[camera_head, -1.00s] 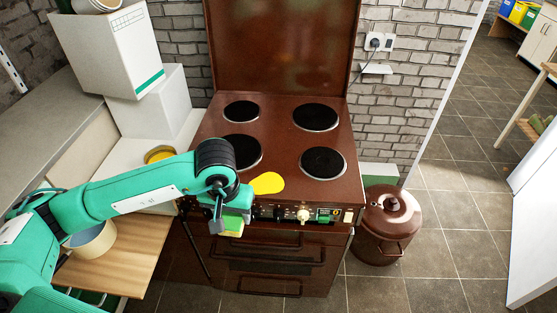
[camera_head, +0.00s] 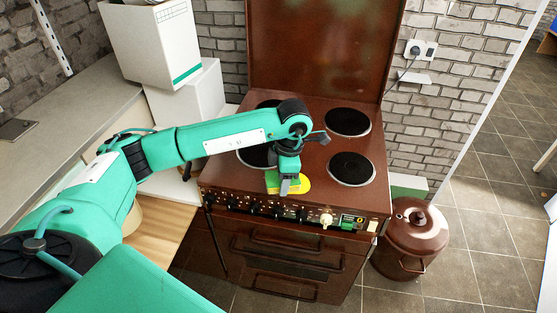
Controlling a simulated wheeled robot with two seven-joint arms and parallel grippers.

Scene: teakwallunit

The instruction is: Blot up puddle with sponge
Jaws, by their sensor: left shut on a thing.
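My left gripper (camera_head: 289,185) is over the front edge of the brown stove top (camera_head: 315,196), pointing down. It is shut on a green and yellow sponge (camera_head: 272,182), which is partly hidden behind the fingers. A yellow puddle (camera_head: 305,184) lies on the stove top near its front edge and shows just right of the gripper. The sponge is at the puddle and seems to cover its left part. I cannot tell whether it presses on the surface. My right gripper is not in view.
Black hot plates (camera_head: 351,168) lie behind and to the right of the gripper. Knobs (camera_head: 326,220) line the stove front. A brown lidded pot (camera_head: 414,235) stands on the floor at right. White boxes (camera_head: 187,105) are stacked at left, beside a grey counter (camera_head: 75,110).

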